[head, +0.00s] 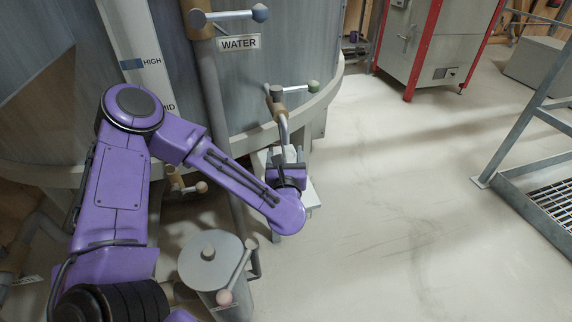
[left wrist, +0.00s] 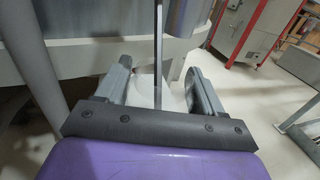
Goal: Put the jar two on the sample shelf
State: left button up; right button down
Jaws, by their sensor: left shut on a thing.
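My left gripper (head: 287,155) is low beside the tank, just under the outlet pipe with the green-knobbed lever. In the left wrist view its two fingers (left wrist: 160,88) stand apart, shut on a pale thing (left wrist: 172,97) that is mostly hidden. I cannot tell for certain that this is jar two. A thin dark upright strip stands between the fingers in that view. A pale flat-topped stand (head: 311,196) shows below and behind the gripper; I cannot tell whether it is the sample shelf. My right gripper is not in view.
The large grey tank (head: 60,100) fills the left, with a WATER sign (head: 238,43) and levers. A lidded grey canister (head: 212,262) stands on the floor near my left arm. A red-framed cabinet (head: 435,45) and metal steps (head: 545,200) stand right. The middle floor is clear.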

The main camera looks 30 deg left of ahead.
pick_arm(q)
notch_tip(320, 180, down, 3)
jog(key=shift+d+f, duration=0.1)
jog(key=shift+f, duration=0.05)
jog(key=shift+s+b, duration=0.1)
jog(key=shift+b, duration=0.2)
jog(key=o, duration=1.1)
jog(key=shift+o, duration=0.2)
jog(key=shift+d+r, duration=0.1)
jog(key=shift+r, duration=0.15)
jog(key=v, duration=1.2)
